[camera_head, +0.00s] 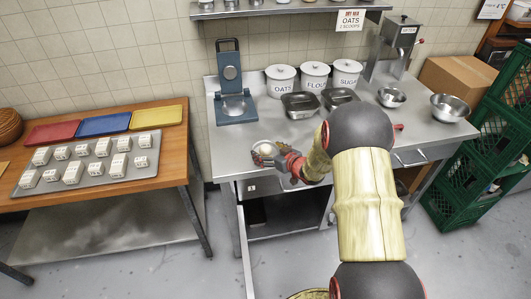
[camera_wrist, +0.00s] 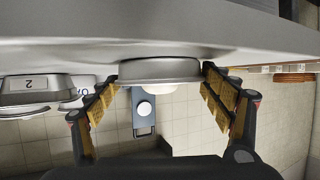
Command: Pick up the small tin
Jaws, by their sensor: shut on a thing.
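The small tin (camera_wrist: 160,69) is a shallow grey metal tin, seen between my fingertips in the wrist view. My gripper (camera_wrist: 160,82) is shut on it, with one finger pad against each side. In the head view, my gripper (camera_head: 275,157) is low over the front left part of the counter, below the blue hinged appliance. The tin (camera_head: 262,149) shows there only as a small pale round shape, partly covered by the fingers. I cannot tell whether it touches the counter.
The steel counter (camera_head: 235,163) holds a blue hinged appliance (camera_head: 235,107), labelled white canisters (camera_head: 314,77), dark metal pans (camera_head: 300,104) and steel bowls (camera_head: 452,107). A wooden table (camera_head: 172,148) with trays stands left across a gap. Green crates (camera_head: 490,140) are stacked right.

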